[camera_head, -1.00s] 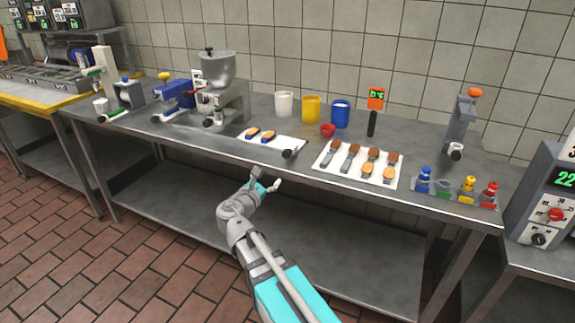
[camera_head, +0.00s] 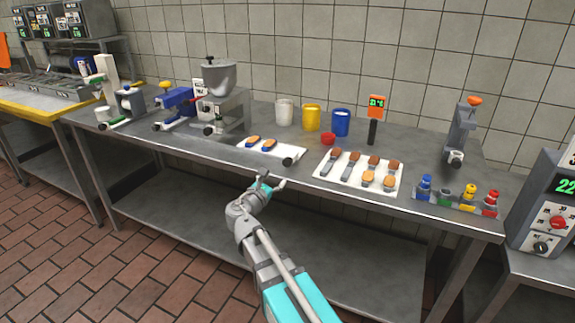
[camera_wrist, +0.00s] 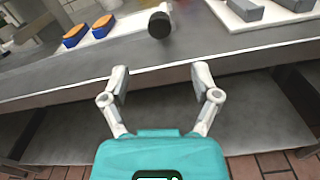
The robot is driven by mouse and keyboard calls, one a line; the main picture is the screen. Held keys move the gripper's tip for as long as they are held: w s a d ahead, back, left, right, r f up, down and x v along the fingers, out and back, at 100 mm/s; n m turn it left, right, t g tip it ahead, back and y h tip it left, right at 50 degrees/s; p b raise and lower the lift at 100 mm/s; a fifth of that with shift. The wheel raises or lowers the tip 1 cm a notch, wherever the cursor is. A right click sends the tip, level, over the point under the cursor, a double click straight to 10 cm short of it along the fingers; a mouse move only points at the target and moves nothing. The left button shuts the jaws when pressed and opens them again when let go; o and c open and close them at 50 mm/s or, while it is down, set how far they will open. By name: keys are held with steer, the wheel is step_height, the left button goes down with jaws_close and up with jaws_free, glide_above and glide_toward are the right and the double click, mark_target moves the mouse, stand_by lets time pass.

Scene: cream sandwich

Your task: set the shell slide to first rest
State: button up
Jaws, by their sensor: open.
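A white plate (camera_head: 285,151) with two orange-topped, blue-sided shells (camera_head: 261,143) lies near the table's front edge. A short round knob (camera_head: 287,161) with a dark end stands at its front right; I take this to be the shell slide's handle. In the wrist view the knob (camera_wrist: 160,23) is above and beyond my fingers, near the top middle, and the two shells (camera_wrist: 89,30) are to its left. My gripper (camera_head: 270,181) is open and empty, in front of the table edge. In the wrist view my gripper (camera_wrist: 161,74) has clear space between its fingers.
Right of the plate is a white tray (camera_head: 327,170) of brown and tan pieces. Behind stand white, yellow and blue cups (camera_head: 341,123) and a small red bowl (camera_head: 328,138). A hopper machine (camera_head: 219,85) stands behind left. The steel table edge (camera_wrist: 60,95) runs past my fingers.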

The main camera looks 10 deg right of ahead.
mark_target(286, 165)
steer(key=x, duration=0.9)
steer(key=shift+w+d, duration=0.2)
steer(key=shift+w, duration=0.05)
jaws_close()
